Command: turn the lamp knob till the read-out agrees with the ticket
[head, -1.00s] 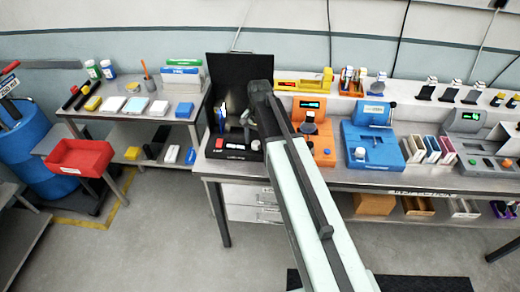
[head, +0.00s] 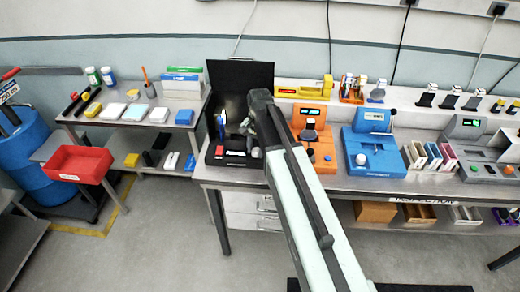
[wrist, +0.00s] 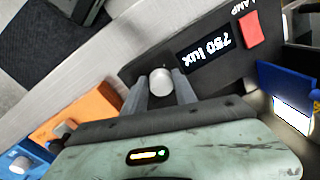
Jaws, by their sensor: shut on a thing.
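The lamp knob (wrist: 160,82) is a pale round knob on the dark lamp unit's front panel (wrist: 128,72). My gripper (wrist: 161,88) is shut on it, one finger on each side, in the wrist view. I cannot make out a ticket with certainty.
A red button (wrist: 252,29) sits by the read-out. Right of the lamp unit stand an orange device (head: 327,158) and a blue device (head: 385,162) on the same bench. A side table (head: 118,122) with boxes and bottles is at left, with a red bin (head: 78,163) before it.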

